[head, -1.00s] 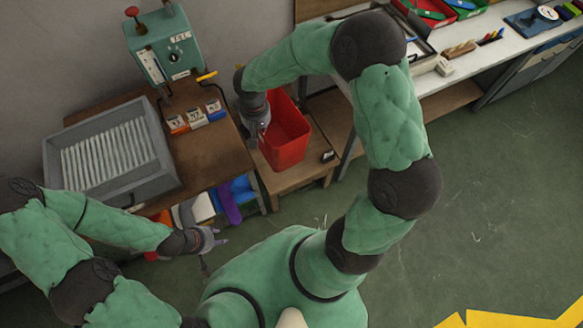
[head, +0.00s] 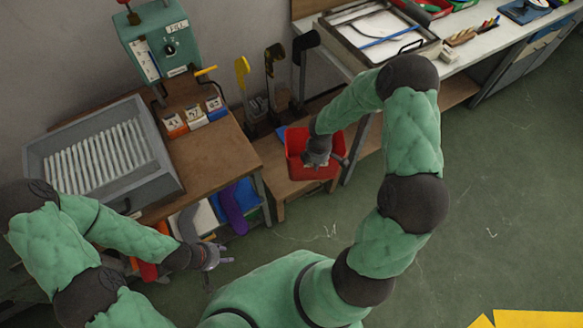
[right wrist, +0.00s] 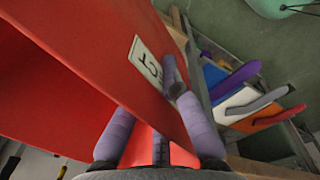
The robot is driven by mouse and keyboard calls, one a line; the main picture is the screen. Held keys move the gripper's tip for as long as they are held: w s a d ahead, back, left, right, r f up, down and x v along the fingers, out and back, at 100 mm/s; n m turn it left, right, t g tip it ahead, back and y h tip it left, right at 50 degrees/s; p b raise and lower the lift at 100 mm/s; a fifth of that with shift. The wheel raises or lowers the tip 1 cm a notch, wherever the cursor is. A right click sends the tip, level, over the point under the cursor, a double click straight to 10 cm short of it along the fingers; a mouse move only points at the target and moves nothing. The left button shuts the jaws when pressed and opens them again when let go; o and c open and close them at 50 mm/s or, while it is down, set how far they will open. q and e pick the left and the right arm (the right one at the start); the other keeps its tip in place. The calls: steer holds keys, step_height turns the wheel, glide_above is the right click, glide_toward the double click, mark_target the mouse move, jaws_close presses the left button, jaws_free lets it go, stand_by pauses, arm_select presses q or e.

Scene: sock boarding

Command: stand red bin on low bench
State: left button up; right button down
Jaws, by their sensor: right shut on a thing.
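The red bin (head: 296,145) is over the low wooden bench (head: 272,158) in the head view, open side up. I cannot tell whether its base touches the bench. My right gripper (head: 322,163) is shut on the bin's wall and hides part of the inside. In the right wrist view, the bin (right wrist: 95,60) fills the left and middle, with a white label on its wall. The lavender fingers (right wrist: 158,125) lie on either side of that wall. My left gripper (head: 222,258) is open and empty at lower left, well away from the bin.
Left of the bench is a wooden table (head: 195,150) with a grey tray (head: 165,185) and a green machine (head: 160,45). Dark and yellow-handled tools (head: 243,75) stand behind the bench. A white worktop (head: 455,75) is at right.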

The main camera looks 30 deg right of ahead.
mark_target(328, 176)
steer(key=s+d+f+n, duration=0.1)
steer(key=f, duration=0.1)
steer(key=s+d+f+n+b, duration=0.1)
steer(key=f+n, duration=0.1)
steer(key=s+d+f+n, duration=0.1)
steer(key=f+n, duration=0.1)
steer(key=shift+s+d+f+b, duration=0.15)
steer(key=shift+d+f+b, duration=0.15)
steer(key=shift+b, duration=0.1)
steer(key=shift+n, duration=0.3)
steer(key=w+f, duration=0.1)
steer(key=w, duration=0.2)
steer(key=w+f+b, duration=0.1)
steer(key=w+f, duration=0.1)
steer(key=w, duration=0.1)
steer(key=w+f+b, duration=0.1)
steer(key=w, duration=0.2)
steer(key=shift+w+a+f, duration=0.1)
steer(key=shift+w+f, duration=0.15)
steer(key=shift+f, duration=0.15)
steer(key=w+f+b, duration=0.4)
steer(key=f, duration=0.4)
steer(key=shift+w, duration=0.2)
